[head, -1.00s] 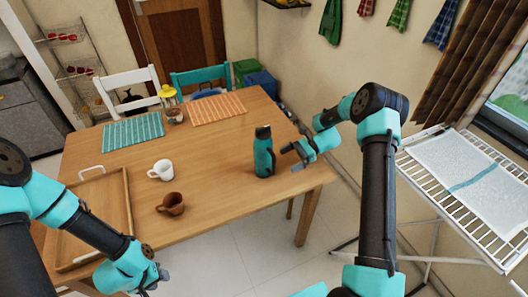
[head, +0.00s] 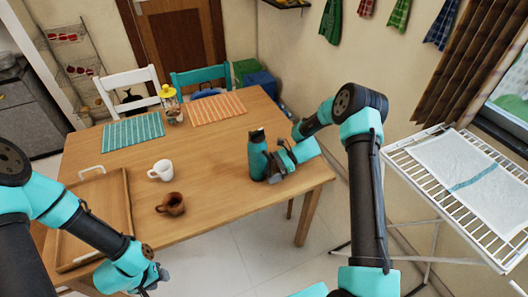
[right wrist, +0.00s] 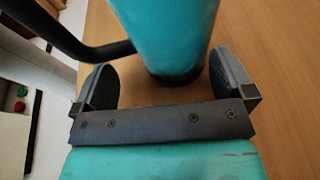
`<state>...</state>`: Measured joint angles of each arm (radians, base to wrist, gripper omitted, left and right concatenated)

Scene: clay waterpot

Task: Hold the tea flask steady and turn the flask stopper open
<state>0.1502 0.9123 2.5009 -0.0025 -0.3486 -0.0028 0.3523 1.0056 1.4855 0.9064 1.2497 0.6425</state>
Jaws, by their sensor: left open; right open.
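The teal tea flask (head: 256,155) stands upright near the right edge of the wooden table, its black stopper (head: 256,134) on top. My right gripper (head: 270,170) is low at the flask's right side. In the right wrist view, the flask's lower body (right wrist: 172,35) is between the open fingers of the right gripper (right wrist: 165,78), with gaps beside it. A black curved handle (right wrist: 100,52) shows on the left there. The stopper is out of the wrist view. My left gripper (head: 160,277) is open and empty, in front of the table and far from the flask.
A brown clay cup (head: 173,204) and a white mug (head: 161,170) stand left of the flask. A wooden tray (head: 127,205) lies at the table's left. Placemats (head: 134,132) and a yellow-topped jar (head: 169,98) are farther back. The table between mugs and flask is clear.

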